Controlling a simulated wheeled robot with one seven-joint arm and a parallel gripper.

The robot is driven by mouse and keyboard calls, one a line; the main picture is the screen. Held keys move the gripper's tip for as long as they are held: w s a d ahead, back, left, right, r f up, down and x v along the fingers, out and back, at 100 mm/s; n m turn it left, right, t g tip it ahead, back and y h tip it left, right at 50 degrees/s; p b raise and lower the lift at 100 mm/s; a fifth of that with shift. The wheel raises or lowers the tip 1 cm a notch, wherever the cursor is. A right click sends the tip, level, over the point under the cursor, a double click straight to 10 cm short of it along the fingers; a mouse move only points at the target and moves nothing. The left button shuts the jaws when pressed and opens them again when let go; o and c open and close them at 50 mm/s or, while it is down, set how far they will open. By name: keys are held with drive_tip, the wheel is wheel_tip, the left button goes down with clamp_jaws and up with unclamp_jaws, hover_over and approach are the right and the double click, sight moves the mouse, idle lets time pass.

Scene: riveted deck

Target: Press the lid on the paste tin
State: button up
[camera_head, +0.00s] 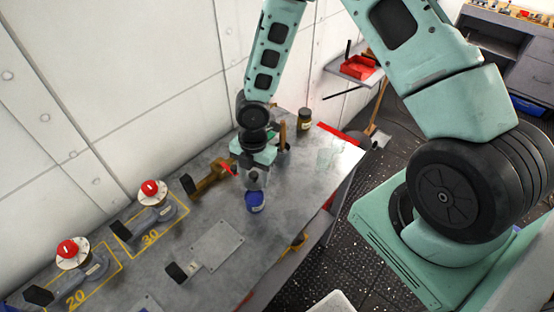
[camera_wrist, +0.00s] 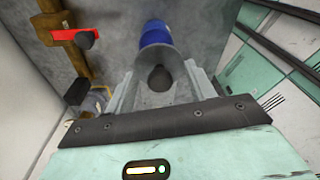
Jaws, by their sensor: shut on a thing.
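The paste tin (camera_head: 254,203) is a small blue can standing on the grey metal bench. It also shows in the wrist view (camera_wrist: 156,34), at the top, partly hidden behind the lid. The lid is a grey round piece with a dark knob, in the wrist view (camera_wrist: 163,57). My gripper (camera_wrist: 160,80) is shut on the lid, with a finger at each side of it. In the head view my gripper (camera_head: 255,178) is just above the tin. I cannot tell whether the lid touches the tin's rim.
A brown valve-like fitting with a red part (camera_head: 214,176) lies close left of my gripper. Two red-topped fittings (camera_head: 152,192) stand in yellow outlines further left. A flat plate (camera_head: 216,246) lies in front.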

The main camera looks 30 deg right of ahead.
drive_tip(key=shift+w+a, duration=0.15)
drive_tip(key=shift+a, duration=0.15)
wheel_tip(320, 180, down, 5)
drive_tip(key=b, duration=0.4)
drive_tip(key=shift+b, duration=0.35)
drive_tip(key=shift+f+b, duration=0.55)
drive_tip(key=shift+f, duration=0.15)
drive_tip(key=shift+f, duration=0.1)
idle(1.7)
drive_tip(key=o, duration=1.5)
drive_tip(key=shift+p, duration=0.3)
drive_tip(key=shift+r+p, duration=3.15)
drive_tip(key=shift+r, duration=0.4)
